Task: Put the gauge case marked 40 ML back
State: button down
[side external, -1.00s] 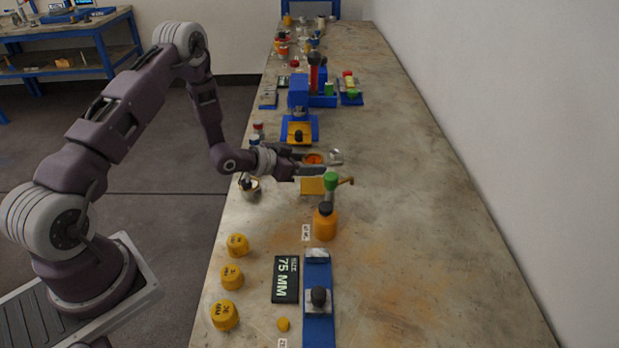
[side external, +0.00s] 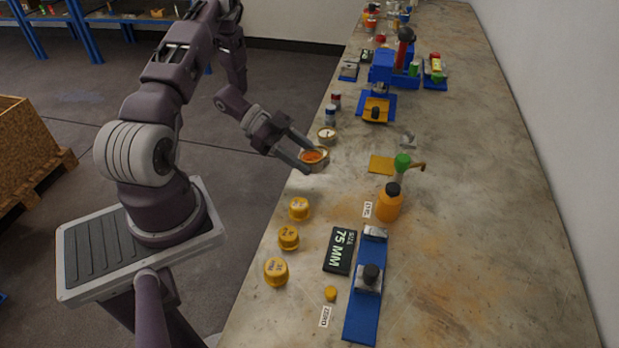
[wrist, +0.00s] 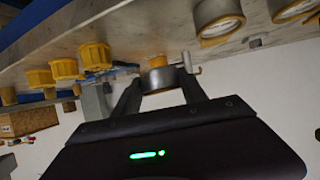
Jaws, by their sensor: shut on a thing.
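My gripper (side external: 300,162) is shut on a round tan-grey cup with orange inside (side external: 316,153). It is at the left edge of the bench; whether it touches the bench I cannot tell. In the wrist view a grey round body (wrist: 158,79) sits between my fingers (wrist: 160,88). I can read no 40 ML mark on it. Three yellow round cases, (side external: 299,208), (side external: 289,238) and (side external: 276,271), stand in a row along the left edge. Their marks are too small to read surely.
A black 75 MM display (side external: 340,250) and a blue rail with a black knob (side external: 362,315) are at the front. An orange bottle (side external: 389,205), a yellow square (side external: 381,165) and a white-topped cup (side external: 327,135) stand nearby. The bench's right side is clear.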

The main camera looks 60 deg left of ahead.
aim_at(307, 182)
notch_tip(307, 182, down, 6)
jog(key=shift+r, duration=0.15)
jog(key=c, duration=0.6)
grip_release()
jog(key=shift+f, duration=0.2)
jog(key=shift+c, duration=0.2)
